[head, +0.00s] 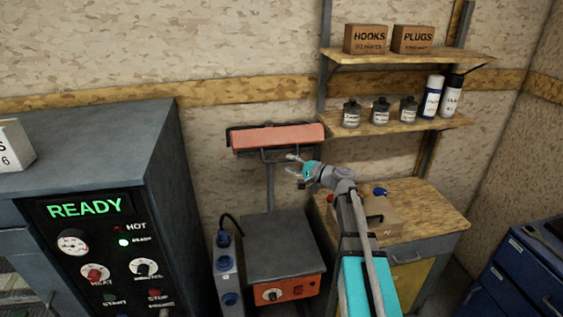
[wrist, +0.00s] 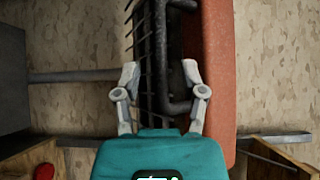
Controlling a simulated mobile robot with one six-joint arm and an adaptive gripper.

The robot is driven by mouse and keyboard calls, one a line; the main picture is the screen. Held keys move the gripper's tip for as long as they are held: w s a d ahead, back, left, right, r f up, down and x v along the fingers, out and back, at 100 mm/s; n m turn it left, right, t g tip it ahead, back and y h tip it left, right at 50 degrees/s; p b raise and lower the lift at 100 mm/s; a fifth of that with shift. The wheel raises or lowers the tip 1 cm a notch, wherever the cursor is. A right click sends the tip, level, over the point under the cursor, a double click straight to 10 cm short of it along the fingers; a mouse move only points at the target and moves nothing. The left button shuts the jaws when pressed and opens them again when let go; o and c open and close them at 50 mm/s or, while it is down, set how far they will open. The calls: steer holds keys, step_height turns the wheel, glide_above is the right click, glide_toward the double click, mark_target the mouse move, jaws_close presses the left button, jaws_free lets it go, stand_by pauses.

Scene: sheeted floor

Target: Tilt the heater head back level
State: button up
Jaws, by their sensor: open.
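The heater head (head: 280,137) is a long box with a salmon-coloured top and a dark frame, on a grey post in front of the back wall. Its front face looks tipped downward. In the wrist view the salmon panel (wrist: 221,85) runs up the right side, beside a dark wire grille (wrist: 141,40). A dark bent bar handle (wrist: 163,50) shows along the head's front. My gripper (head: 293,165) is just below and in front of the head. Its open fingers (wrist: 160,78) appear on both sides of the bar; I cannot tell whether they touch it.
A grey box with an orange front (head: 286,291) stands below the head. A control cabinet (head: 155,150) marked READY is at left. A wooden bench (head: 440,215) and shelves (head: 425,57) with bottles and boxes are at right. A blue drawer cabinet (head: 520,270) stands far right.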

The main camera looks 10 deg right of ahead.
mark_target(284, 161)
steer(key=shift+x, duration=1.9)
jaws_close()
